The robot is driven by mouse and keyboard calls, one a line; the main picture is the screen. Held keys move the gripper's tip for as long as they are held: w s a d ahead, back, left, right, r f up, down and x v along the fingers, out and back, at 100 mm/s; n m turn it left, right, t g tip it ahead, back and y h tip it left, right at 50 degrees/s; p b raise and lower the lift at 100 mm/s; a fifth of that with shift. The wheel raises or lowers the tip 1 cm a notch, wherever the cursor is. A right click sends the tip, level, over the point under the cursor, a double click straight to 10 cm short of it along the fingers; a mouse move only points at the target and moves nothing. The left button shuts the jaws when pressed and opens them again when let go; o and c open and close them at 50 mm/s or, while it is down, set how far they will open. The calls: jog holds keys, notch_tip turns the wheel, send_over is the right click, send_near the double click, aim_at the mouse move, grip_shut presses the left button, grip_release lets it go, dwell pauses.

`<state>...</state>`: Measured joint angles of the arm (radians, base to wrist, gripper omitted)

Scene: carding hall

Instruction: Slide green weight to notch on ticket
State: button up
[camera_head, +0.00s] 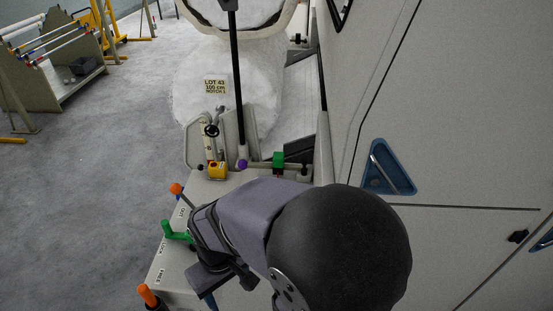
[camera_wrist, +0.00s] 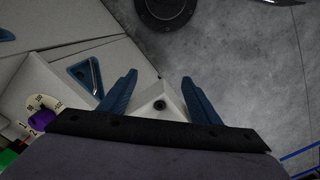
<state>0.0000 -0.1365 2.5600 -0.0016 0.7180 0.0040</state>
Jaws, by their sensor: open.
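The green weight (camera_head: 278,159) is a small green block on a dark horizontal bar behind the console, right of a purple knob (camera_head: 243,163). The ticket (camera_head: 215,87) is a tan label on the white fleecy mass; it reads LOT 43, 100 cm, NOTCH and a digit too small to be sure of. The notches cannot be made out. My gripper (camera_wrist: 159,80) is open and empty in the wrist view, its blue fingers spread over a pale corner with a dark round hole. A green piece (camera_wrist: 8,158) shows at the lower left there; I cannot tell if it is the weight.
A console holds orange-tipped (camera_head: 176,188) and green (camera_head: 175,231) levers. A yellow block (camera_head: 217,170) and a black handwheel (camera_head: 211,130) stand behind it. A large grey cabinet (camera_head: 440,120) closes off the right. Open floor (camera_head: 90,190) lies left.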

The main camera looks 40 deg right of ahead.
jog(key=shift+c, duration=0.3)
jog(key=shift+w, duration=0.1)
jog(key=shift+c, duration=0.9)
jog(key=w+d+r+m+t, duration=0.1)
jog(key=w+d+r, duration=0.15)
jog(key=w, duration=0.35)
jog(key=w+d+r+m, duration=0.1)
jog(key=w+d, duration=0.3)
jog(key=w, duration=0.1)
notch_tip(320, 180, up, 3)
jog(key=m+t+h+p, duration=0.1)
jog(key=m+t+h, duration=0.15)
jog(key=m, duration=0.45)
send_over(279, 157)
jog(key=s+a, duration=0.2)
jog(key=shift+h, duration=0.35)
jog(key=shift+p+x, duration=1.6)
jog(key=shift+x, duration=1.95)
jog(key=shift+w+d+r, duration=0.1)
jog(key=shift+w, duration=0.05)
